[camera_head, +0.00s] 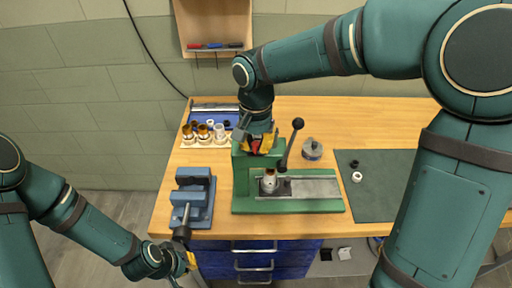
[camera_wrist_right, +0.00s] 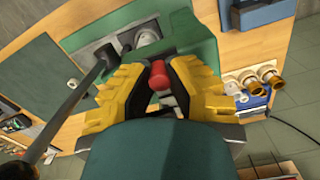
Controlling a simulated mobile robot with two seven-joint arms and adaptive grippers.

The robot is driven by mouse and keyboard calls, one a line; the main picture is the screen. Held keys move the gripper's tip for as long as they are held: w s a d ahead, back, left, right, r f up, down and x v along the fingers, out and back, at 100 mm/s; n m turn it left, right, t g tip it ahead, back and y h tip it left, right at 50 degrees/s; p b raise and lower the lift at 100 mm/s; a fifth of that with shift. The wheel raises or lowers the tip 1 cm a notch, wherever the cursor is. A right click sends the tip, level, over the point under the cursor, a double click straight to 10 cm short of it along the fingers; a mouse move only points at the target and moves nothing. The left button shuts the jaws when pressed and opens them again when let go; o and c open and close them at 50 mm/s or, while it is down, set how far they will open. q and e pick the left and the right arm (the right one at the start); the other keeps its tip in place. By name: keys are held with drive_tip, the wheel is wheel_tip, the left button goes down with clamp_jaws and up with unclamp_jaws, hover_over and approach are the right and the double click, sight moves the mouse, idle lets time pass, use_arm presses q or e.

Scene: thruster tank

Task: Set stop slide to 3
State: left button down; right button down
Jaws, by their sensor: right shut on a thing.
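The green press (camera_head: 243,190) stands on the wooden bench with its long lever and black ball knob (camera_head: 297,123). My right gripper (camera_head: 257,146) is at the top of the press, pointing down. In the right wrist view its yellow fingers (camera_wrist_right: 158,80) are closed in on a small red knob (camera_wrist_right: 158,73), which I take to be the stop slide's grip. The red also shows in the head view (camera_head: 255,147). The scale or number of the slide cannot be read. My left gripper (camera_head: 191,262) hangs low at the bench's front left, away from the press; its fingertips are hard to make out.
A blue vise (camera_head: 195,195) stands left of the press. A wooden holder with several brass and white parts (camera_head: 203,133) is behind it. A grey round part (camera_head: 312,149) and a dark mat (camera_head: 375,200) with small rings lie to the right. The press lever passes close to my right gripper.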

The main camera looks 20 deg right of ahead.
drive_tip(key=shift+w+d, duration=0.1)
drive_tip(key=shift+w, duration=0.1)
drive_tip(key=c, duration=1)
unclamp_jaws()
drive_tip(key=shift+o, duration=0.7)
drive_tip(key=shift+w, duration=0.15)
wheel_tip(320, 180, up, 12)
